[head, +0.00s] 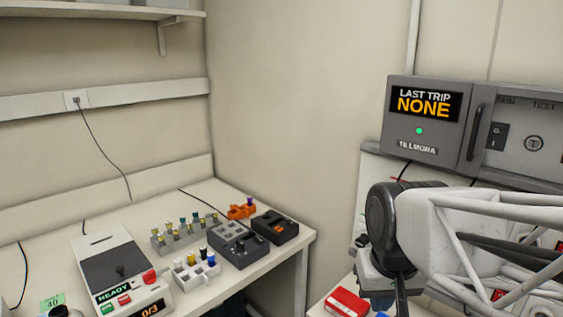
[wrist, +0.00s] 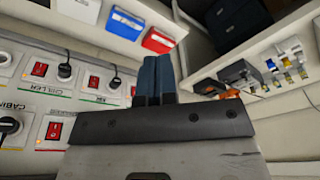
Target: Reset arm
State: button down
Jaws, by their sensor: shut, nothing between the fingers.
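My gripper (wrist: 156,62) shows in the wrist view with its two dark blue fingers pressed together and nothing between them. My arm (head: 450,235) reaches in from the right side of the head view, in front of the grey wall unit. In the head view I cannot make out the fingertips. In the wrist view a white switch panel (wrist: 78,88) with red rocker switches and black plugs lies left of the fingers. I cannot tell how far the fingers are from it.
A grey cabinet (head: 427,150) reads "LAST TRIP NONE". A bench (head: 305,236) at left carries a device (head: 118,265) reading "READY", a vial rack (head: 187,236), a white holder (head: 197,276), dark blocks and an orange rack (head: 240,211). A red box (head: 347,302) lies at lower right.

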jog(key=s+d+f, duration=0.2)
jog(key=s+f, duration=0.1)
jog(key=s, duration=0.1)
jog(key=shift+s+d, duration=0.2)
jog(key=shift+s, duration=0.2)
jog(key=c, duration=1.8)
grip_release()
